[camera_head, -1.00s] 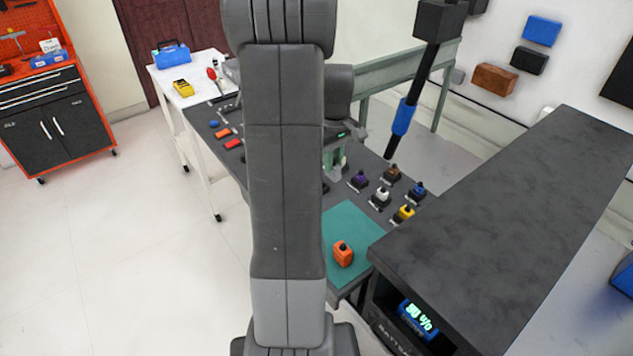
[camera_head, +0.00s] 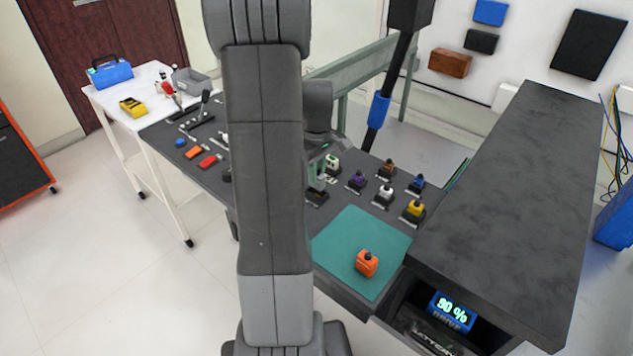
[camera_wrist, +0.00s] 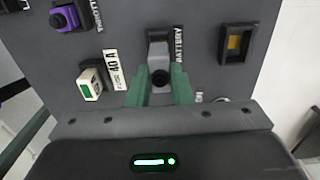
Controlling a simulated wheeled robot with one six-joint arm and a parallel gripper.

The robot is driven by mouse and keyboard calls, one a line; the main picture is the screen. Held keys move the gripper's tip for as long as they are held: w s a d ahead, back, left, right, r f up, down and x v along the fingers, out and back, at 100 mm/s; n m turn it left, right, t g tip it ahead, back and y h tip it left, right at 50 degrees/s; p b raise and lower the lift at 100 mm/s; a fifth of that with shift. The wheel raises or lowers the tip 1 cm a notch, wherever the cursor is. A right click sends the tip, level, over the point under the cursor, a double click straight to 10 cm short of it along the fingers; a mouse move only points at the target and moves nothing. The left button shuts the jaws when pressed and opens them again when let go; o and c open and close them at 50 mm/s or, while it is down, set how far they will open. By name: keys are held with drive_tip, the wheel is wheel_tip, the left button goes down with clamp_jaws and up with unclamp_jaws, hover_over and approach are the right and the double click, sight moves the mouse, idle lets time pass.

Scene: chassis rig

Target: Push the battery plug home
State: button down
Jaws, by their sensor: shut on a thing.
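The battery plug (camera_wrist: 159,58) is a grey block with a black round end, beside the BATTERY label in the wrist view. My gripper (camera_wrist: 160,88) has its green fingers on either side of the plug and is shut on it. The plug sits at a dark socket on the grey panel (camera_wrist: 205,55); I cannot tell how deep it is in. In the head view my gripper (camera_head: 318,180) is low over the panel, partly hidden by my arm, and the plug cannot be made out.
A white fuse block (camera_wrist: 90,84) and a purple plug (camera_wrist: 68,18) are left of the plug. A yellow-faced slot (camera_wrist: 236,43) is on the right. An orange block (camera_head: 367,263) lies on a teal mat (camera_head: 340,245), beside a dark cabinet (camera_head: 500,200) with a 90 % display.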

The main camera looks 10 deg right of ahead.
drive_tip(key=shift+f, duration=1.85)
drive_tip(key=shift+f, duration=0.25)
drive_tip(key=c, duration=1.3)
unclamp_jaws()
drive_tip(key=shift+r, duration=0.1)
wheel_tip(320, 180, up, 12)
drive_tip(key=shift+r, duration=0.15)
